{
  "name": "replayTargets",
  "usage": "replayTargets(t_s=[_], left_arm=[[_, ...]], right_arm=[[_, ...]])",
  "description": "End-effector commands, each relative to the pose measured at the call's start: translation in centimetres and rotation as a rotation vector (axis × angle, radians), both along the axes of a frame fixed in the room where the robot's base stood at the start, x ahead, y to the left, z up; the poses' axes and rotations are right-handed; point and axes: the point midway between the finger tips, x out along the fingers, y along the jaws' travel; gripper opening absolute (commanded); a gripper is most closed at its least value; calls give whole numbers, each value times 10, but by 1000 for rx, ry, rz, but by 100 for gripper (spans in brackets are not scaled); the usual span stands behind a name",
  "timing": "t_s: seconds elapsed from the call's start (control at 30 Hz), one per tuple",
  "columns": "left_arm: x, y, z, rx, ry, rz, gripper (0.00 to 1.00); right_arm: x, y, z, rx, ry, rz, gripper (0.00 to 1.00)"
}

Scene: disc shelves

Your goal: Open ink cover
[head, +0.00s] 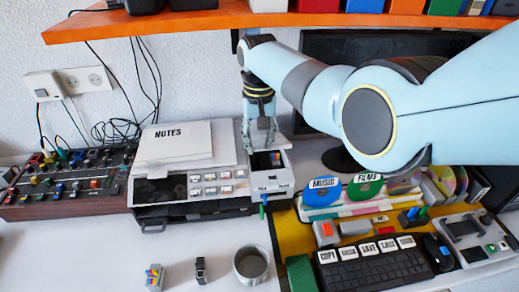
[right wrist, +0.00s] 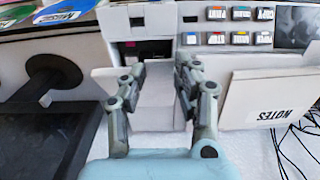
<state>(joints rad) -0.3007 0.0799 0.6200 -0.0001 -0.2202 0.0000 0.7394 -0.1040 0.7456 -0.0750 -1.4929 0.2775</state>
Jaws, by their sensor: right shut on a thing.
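The printer (head: 195,192) stands against the wall, with a white lid marked NOTES on its left part. At its right end the ink bay (head: 266,162) is uncovered, dark inside, with small coloured cartridges showing. In the right wrist view the bay (right wrist: 150,48) shows dark with a magenta patch. My right gripper (head: 259,143) is behind the bay, pointing down. In the right wrist view its fingers (right wrist: 160,68) are on either side of the pale ink cover (right wrist: 158,92), which is raised off the bay. The cover's exact tilt is hard to tell. My left gripper is not in view.
An orange shelf (head: 180,23) hangs above. A mixer (head: 75,180) stands left of the printer. Disc holders, a keyboard (head: 375,268) and a mouse (head: 438,252) are at the right. A grey cup (head: 251,264) is in front. Cables hang behind the printer.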

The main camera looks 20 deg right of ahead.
Motion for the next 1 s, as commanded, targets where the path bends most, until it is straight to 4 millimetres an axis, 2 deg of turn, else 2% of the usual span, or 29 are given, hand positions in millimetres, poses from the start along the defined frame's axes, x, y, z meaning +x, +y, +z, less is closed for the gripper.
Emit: replayTargets(t_s=[0.03, 0.1, 0.37, 0.4, 0.57, 1.0], left_arm=[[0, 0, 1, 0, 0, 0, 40], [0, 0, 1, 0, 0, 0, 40], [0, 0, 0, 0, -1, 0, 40], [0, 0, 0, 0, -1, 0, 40], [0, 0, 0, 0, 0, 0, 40], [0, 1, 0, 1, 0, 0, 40]], right_arm=[[8, -5, 6, -9, -17, -2, 0], [10, -6, 8, -9, -18, -2, 0], [10, -6, 7, -9, -19, -2, 0], [10, -6, 7, -9, -18, -2, 35], [8, -4, 6, -6, -13, -1, 54], [6, -2, 4, -3, -8, 1, 54]])
